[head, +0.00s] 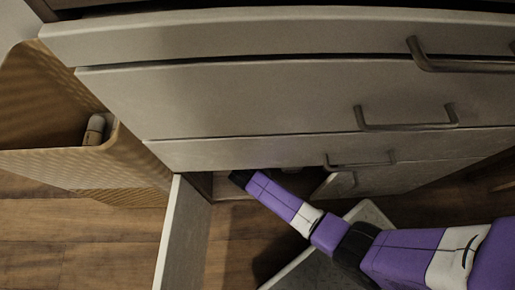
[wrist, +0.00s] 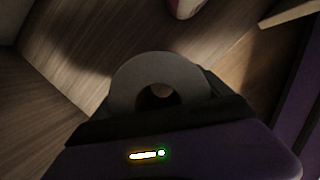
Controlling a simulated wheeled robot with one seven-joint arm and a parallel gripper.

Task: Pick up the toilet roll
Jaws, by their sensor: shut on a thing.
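The toilet roll (wrist: 146,68) shows in the wrist view as a pale round end with a dark hole in its middle. Its lower part is hidden behind my gripper (wrist: 165,108). My gripper is shut on the roll. In the head view my purple and white arm reaches into the open low cabinet, and the cabinet front hides the gripper end and the roll.
The cabinet's open door (head: 184,235) stands left of my arm. Drawer fronts (head: 250,95) with metal handles are above. A wicker basket (head: 60,160) holding a pale cylinder (head: 95,130) stands at left. A pale rounded object (wrist: 186,8) lies beyond the roll.

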